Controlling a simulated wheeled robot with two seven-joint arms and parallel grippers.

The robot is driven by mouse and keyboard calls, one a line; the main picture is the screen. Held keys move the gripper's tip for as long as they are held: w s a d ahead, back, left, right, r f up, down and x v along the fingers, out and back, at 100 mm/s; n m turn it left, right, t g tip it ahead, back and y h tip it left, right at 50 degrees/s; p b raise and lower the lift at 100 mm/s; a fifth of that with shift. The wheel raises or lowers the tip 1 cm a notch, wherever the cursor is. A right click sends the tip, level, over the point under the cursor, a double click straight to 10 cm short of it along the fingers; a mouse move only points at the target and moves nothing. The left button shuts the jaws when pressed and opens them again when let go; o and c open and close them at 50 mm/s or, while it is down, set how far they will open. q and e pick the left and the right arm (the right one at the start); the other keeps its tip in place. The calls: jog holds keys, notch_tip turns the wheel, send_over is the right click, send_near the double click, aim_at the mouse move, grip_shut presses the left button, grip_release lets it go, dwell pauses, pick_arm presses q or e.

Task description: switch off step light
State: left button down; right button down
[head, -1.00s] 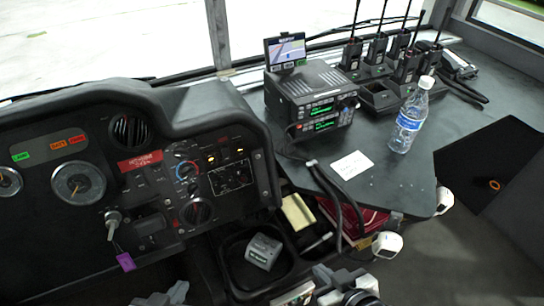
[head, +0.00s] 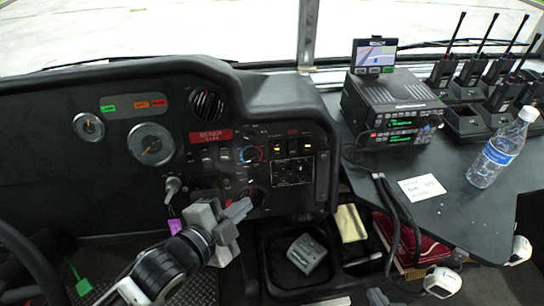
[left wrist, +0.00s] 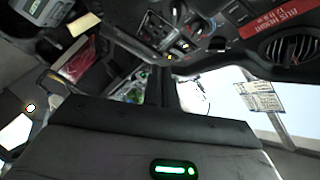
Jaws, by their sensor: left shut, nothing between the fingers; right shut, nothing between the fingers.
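A row of rocker switches (head: 292,146) sits on the right part of the dashboard in the head view, above a panel with white line markings. Two of them show amber lights, one at each side of a dark one. Their labels are too small to read, so I cannot tell which is the step light. Amber-lit switches (left wrist: 184,45) also show, turned over, in the left wrist view. My left gripper (head: 240,209) is shut and empty, below and left of the switches, in front of the lower dash. My right gripper (head: 377,297) barely shows at the bottom edge; it is shut and empty.
Rotary knobs (head: 250,154) sit left of the switches, and a key with a purple tag (head: 174,227) further left. A radio unit (head: 395,110), bottle (head: 498,150) and cables (head: 392,205) are on the right. A bin holding a grey device (head: 306,253) lies below.

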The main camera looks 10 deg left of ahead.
pick_arm(q)
jog(key=r+m, duration=0.1)
jog(key=m, duration=0.1)
jog(key=w+r+m+h, duration=0.1)
jog(key=w+r+m+t, duration=0.1)
jog(key=r+m, duration=0.1)
jog(key=shift+d+r+m, duration=0.1)
jog(key=shift+d+m, duration=0.05)
jog(key=shift+m, duration=0.15)
send_near(286, 142)
jog(key=d+r+x, duration=0.1)
jog(key=x, duration=0.3)
jog(key=shift+w+a+f, duration=0.1)
jog(key=shift+a+f, duration=0.35)
jog(key=shift+f, duration=0.2)
